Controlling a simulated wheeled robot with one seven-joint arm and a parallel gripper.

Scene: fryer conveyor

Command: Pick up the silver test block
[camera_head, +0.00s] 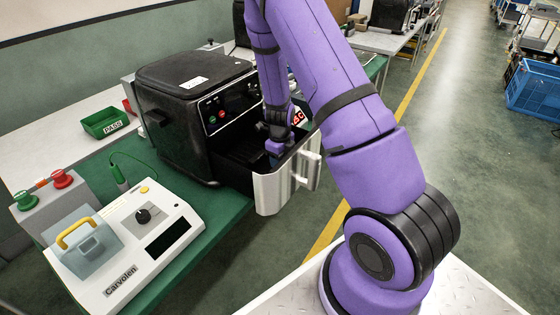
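My gripper (275,147) reaches down from above into the open drawer (268,196) of the black fryer (190,100). It is small and dark in this view, and I cannot tell whether its fingers are open or shut. I cannot make out a silver test block for sure. The drawer's inside is dark and partly hidden by its silver front and my gripper, so I cannot see whether a block lies there.
The fryer stands on a green-topped bench (215,222). The drawer's handle (306,167) sticks out to the right. A button box (50,198) and a green PASS bin (105,122) are at the left. Blue crates (535,92) stand far right. The aisle floor between is clear.

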